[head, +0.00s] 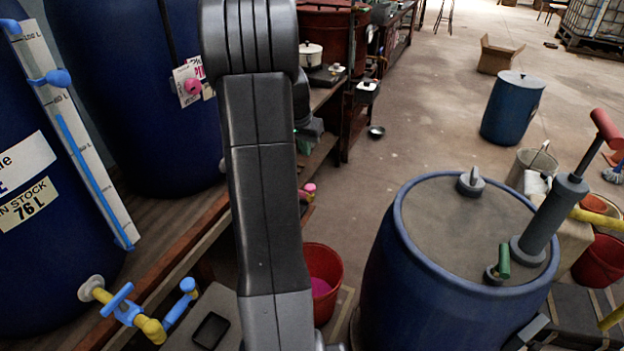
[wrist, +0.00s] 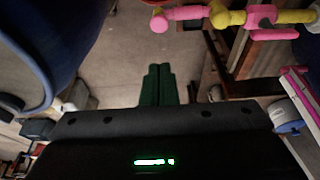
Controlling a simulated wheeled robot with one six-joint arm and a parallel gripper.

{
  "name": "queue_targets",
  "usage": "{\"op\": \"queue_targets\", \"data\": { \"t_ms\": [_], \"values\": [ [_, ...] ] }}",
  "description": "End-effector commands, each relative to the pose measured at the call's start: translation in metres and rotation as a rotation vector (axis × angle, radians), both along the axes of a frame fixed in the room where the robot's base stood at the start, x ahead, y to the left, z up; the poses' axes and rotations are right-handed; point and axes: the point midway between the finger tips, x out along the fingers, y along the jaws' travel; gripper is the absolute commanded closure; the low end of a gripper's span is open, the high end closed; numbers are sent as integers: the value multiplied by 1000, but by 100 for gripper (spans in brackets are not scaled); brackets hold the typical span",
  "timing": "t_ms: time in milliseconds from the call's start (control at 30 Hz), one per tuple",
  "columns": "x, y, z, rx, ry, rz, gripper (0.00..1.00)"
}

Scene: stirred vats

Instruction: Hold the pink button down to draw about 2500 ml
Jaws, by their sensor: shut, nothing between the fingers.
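In the wrist view, a pink and yellow tap pipe (wrist: 235,18) runs across the upper right, with a round pink end (wrist: 159,24) at its left tip. I cannot tell for certain which pink part is the button. My gripper (wrist: 158,72) has its green fingers pressed together, empty, below and apart from the pink end. In the head view, a small pink knob (head: 309,188) shows just right of my arm, which hides most of that tap. A red bucket (head: 323,262) holds pink liquid.
A near blue vat (head: 40,255) has a blue and yellow tap (head: 125,308) and a level scale. A large blue drum (head: 415,275) with a hand pump (head: 555,210) stands at right. Open floor (head: 430,130) lies beyond. A pink-edged strip (wrist: 300,95) shows in the wrist view.

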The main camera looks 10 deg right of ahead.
Motion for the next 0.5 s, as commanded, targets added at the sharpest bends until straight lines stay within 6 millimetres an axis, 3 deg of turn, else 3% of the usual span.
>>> {"op": "queue_targets", "data": {
  "t_ms": [267, 500],
  "values": [
    [1, -1, -4, 1, 0, 1, 100],
    [9, -6, -41, 1, 4, 1, 100]
  ]
}}
